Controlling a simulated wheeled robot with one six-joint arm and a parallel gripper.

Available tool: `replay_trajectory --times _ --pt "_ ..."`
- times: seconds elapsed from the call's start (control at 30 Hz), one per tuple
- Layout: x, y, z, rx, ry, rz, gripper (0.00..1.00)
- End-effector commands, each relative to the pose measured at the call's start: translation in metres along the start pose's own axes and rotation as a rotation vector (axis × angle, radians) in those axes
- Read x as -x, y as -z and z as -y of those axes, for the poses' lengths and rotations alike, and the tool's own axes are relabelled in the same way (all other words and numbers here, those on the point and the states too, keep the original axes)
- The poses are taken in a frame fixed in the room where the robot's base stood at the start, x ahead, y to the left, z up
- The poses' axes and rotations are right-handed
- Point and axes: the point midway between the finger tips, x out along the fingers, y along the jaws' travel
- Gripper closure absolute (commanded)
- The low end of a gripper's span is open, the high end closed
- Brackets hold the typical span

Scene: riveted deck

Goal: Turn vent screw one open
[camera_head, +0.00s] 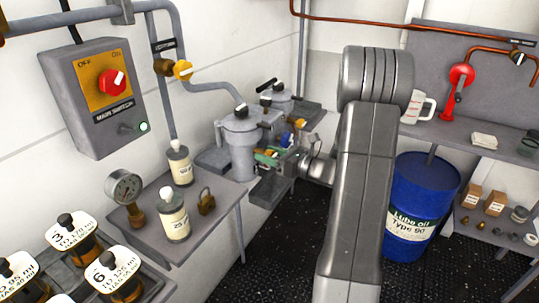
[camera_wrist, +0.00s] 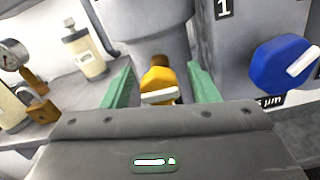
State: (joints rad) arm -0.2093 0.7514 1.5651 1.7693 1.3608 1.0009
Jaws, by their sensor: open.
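A yellow knob with a white bar (camera_wrist: 158,86) sits low on a grey cylindrical housing (camera_wrist: 145,32) in the wrist view. I take it to be vent screw one, but no label on it is readable. Its bar lies nearly level across the picture. My gripper (camera_wrist: 160,72) has its two green fingers spread, one on each side of the knob, with gaps between. In the camera_head view my gripper (camera_head: 268,157) is at the grey filter unit (camera_head: 240,140), and the yellow knob there cannot be made out clearly.
A blue knob with a white pointer (camera_wrist: 284,62) stands close right of my fingers, near a plate marked 1 (camera_wrist: 224,8). Left are a bottle (camera_wrist: 85,52), a brass padlock (camera_wrist: 42,110) and a gauge (camera_wrist: 14,54). A blue drum (camera_head: 422,200) stands behind my arm.

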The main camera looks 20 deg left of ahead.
Motion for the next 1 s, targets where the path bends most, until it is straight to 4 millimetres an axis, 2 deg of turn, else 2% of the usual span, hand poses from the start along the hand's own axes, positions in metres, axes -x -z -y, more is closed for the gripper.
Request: replay_trajectory --times 0.07,0.3,0.67,1.0 --pt "0.0001 0.0 0.0 0.0 0.0 0.0 0.46" --pt "0.0003 0.0 0.0 0.0 0.0 0.0 0.91" --pt "0.0004 0.0016 0.0003 0.053 0.0 0.0 0.91" --pt "0.0004 0.0049 0.0006 0.294 0.0 0.0 0.91"
